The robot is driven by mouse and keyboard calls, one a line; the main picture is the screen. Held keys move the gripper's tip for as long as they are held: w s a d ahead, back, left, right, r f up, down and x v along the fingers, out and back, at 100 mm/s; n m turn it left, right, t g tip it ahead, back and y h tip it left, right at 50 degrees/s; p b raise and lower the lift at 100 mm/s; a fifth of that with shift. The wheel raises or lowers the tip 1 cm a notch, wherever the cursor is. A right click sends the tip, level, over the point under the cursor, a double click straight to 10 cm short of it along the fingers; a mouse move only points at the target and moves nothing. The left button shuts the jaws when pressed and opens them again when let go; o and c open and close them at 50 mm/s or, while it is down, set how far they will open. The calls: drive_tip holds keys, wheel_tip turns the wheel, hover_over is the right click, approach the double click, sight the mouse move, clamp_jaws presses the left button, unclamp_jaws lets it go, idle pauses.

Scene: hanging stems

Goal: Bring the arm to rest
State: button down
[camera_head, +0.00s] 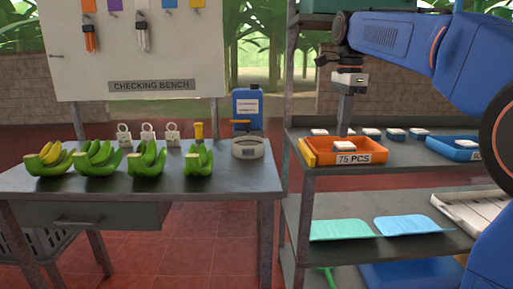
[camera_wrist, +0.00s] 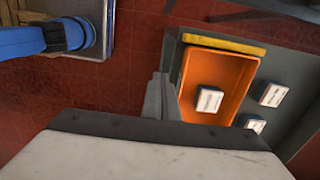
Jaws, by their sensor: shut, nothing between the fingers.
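My blue arm reaches in from the right in the head view. My gripper (camera_head: 343,130) points straight down over the orange tray (camera_head: 372,156) marked 75 PCS. Its fingers are together with nothing between them. In the wrist view my gripper (camera_wrist: 161,78) shows as grey fingers beside the left wall of the orange tray (camera_wrist: 184,95). A small white-topped block (camera_head: 344,142) lies in the tray and also shows in the wrist view (camera_wrist: 209,99). I cannot tell the exact height of the fingertips above the tray.
A blue tray (camera_head: 456,150) and several white-topped blocks stand on the same shelf. Teal (camera_head: 340,230) and blue (camera_head: 412,225) trays lie on the lower shelf.

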drive_tip(key=s+d+f+n+t, duration=0.2)
drive_tip(key=s+f+n, duration=0.6)
drive_tip(key=s+f, duration=0.6)
drive_tip(key=s+d+f+n+t, duration=0.2)
drive_tip(key=s+f+n, duration=0.7)
drive_tip(key=s+f, duration=0.6)
drive_tip(key=s, duration=0.2)
drive_tip(key=shift+s+d+n+t, duration=0.3)
drive_tip(key=shift+d+t, duration=0.1)
